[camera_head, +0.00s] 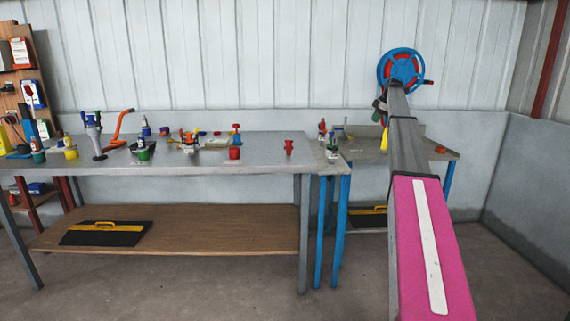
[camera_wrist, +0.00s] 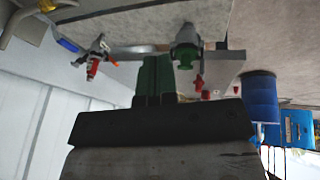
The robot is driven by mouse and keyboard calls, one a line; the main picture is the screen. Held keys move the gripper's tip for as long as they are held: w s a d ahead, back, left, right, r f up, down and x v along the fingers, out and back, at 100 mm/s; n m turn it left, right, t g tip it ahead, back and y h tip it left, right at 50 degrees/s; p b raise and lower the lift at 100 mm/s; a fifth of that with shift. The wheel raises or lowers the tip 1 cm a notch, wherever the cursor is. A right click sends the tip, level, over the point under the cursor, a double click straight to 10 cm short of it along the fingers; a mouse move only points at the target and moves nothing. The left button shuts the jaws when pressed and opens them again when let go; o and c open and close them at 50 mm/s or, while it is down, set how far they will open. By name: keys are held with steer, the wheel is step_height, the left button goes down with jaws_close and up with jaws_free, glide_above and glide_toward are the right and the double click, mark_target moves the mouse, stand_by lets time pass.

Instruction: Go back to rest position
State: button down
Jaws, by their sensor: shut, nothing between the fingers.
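My gripper shows in the wrist view (camera_wrist: 157,62), its two dark green fingers together with nothing between them. In that view a grey fitting with a green part (camera_wrist: 187,50) is close to the right of the fingers; I cannot tell whether they touch. A small grey fitting with a red handle (camera_wrist: 95,57) is to the left, apart from the fingers. In the head view my arm reaches forward over the small right table (camera_head: 440,151), and its links hide part of that table. The fingers are not clear there.
A blue and red handwheel (camera_head: 402,68) is behind the arm's far end. A long metal workbench (camera_head: 215,160) on the left carries several valves and small fittings, including a red piece (camera_head: 289,147). A black and yellow case (camera_head: 105,233) lies on its lower shelf. The floor in front is clear.

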steer(key=s+a+f+m+g+h, duration=0.1)
steer(key=s+a+f+m, duration=0.2)
steer(key=s+a+f, duration=0.6)
steer(key=s+a+f+m, duration=0.3)
steer(key=s+f, duration=0.5)
steer(key=f, duration=0.4)
steer(key=s+a+f+m+g+h, duration=0.1)
steer(key=s+a+f+m, duration=0.3)
steer(key=s+f, duration=0.55)
steer(key=s+a+f+m, duration=0.2)
steer(key=s+f, duration=0.3)
steer(key=s, duration=0.5)
steer(key=s+a+f+m+h, duration=0.1)
steer(key=s+a+f+m, duration=0.2)
steer(key=s, duration=0.8)
steer(key=s+a+f+m, duration=0.2)
steer(key=s+a+f, duration=0.4)
steer(key=s+f, duration=0.3)
steer(key=shift+s+g+h, duration=0.3)
steer(key=shift+s+h, duration=0.1)
steer(key=shift+s, duration=0.55)
